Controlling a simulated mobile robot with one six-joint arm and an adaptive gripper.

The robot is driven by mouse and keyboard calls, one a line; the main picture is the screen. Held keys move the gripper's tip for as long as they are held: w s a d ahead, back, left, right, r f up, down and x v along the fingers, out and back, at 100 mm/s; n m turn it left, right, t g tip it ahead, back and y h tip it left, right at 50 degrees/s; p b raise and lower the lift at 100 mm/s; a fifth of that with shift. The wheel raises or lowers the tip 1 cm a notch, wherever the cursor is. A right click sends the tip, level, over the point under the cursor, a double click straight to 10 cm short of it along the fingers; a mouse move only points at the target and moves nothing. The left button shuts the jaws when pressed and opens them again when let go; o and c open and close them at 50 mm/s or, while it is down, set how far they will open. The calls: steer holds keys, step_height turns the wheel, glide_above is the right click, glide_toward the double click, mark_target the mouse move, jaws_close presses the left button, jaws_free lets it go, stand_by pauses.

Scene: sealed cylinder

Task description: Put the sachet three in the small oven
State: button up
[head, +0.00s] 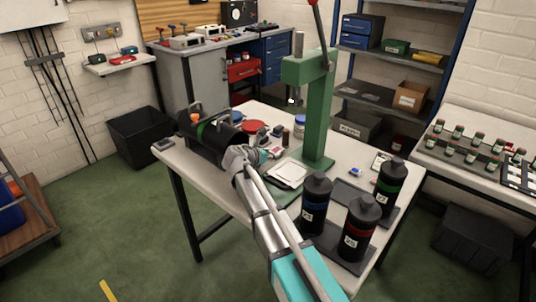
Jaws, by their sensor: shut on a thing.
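My arm reaches over the worktable, and my gripper (262,154) is above its middle, beside the dark horizontal cylinder. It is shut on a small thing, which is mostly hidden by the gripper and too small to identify. Small white and red items (276,152) lie close by at the gripper's far side; I cannot tell whether one is sachet three. A black box-like unit (239,15) stands on the back bench; I cannot tell whether it is the small oven.
A green press (318,110) stands upright right of my gripper. Three black bottles (316,205) stand on dark trays at the table's front right. The black cylinder (205,138) with handles lies at the left. A black bin (140,136) is on the floor; open green floor lies left.

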steer(key=o, duration=0.7)
steer(key=shift+c, duration=0.2)
steer(key=shift+r, duration=0.15)
steer(key=p+v, duration=0.4)
steer(key=v, duration=0.7)
steer(key=shift+d+r+p, duration=0.1)
steer(key=shift+r+p, duration=0.05)
steer(key=shift+p, duration=0.2)
steer(key=shift+s+a+r, duration=0.1)
steer(key=shift+s+a, duration=0.2)
steer(key=shift+s, duration=0.05)
